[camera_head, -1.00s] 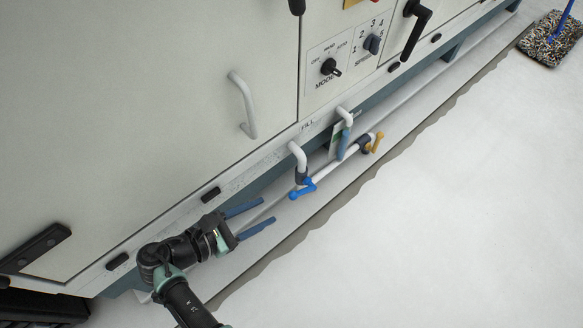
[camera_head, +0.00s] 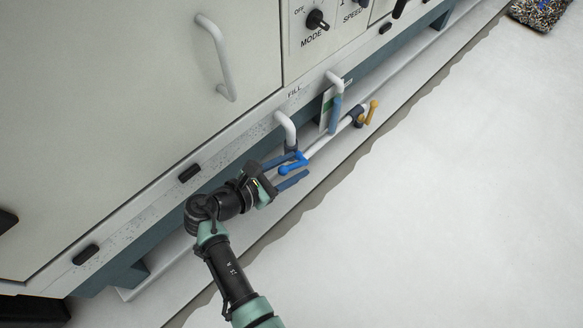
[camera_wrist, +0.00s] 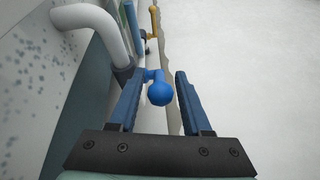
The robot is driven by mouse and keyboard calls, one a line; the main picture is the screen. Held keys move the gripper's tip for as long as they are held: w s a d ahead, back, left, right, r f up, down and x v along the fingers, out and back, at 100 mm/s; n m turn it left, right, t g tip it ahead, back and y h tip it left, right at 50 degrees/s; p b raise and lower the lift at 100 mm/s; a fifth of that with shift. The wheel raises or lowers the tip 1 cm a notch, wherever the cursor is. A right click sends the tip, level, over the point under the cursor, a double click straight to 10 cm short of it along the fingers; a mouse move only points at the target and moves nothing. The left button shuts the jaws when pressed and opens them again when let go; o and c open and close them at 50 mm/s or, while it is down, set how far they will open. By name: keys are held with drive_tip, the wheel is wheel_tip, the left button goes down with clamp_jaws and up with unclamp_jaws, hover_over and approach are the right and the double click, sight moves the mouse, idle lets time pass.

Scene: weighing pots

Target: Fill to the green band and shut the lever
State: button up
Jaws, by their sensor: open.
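The blue lever (camera_head: 292,164) sits on the white pipe below the FILL label. In the wrist view its round blue knob (camera_wrist: 160,94) is between the two open fingers of my gripper (camera_wrist: 158,105), nearer the left one. In the head view my gripper (camera_head: 286,172) reaches the lever from the lower left, a finger on each side. I cannot tell whether a finger touches it. A sight tube (camera_head: 335,113) with blue liquid stands by a white plate with a green band (camera_head: 325,108). The level against the band is too small to tell.
A yellow lever (camera_head: 371,111) sits further right on the pipe. A bent white pipe (camera_head: 287,128) comes down beside the blue lever. The machine's cabinet (camera_head: 120,100) rises behind. The floor (camera_head: 450,200) to the right is clear, with a mop (camera_head: 540,12) far off.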

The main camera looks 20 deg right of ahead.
clamp_jaws()
idle(1.5)
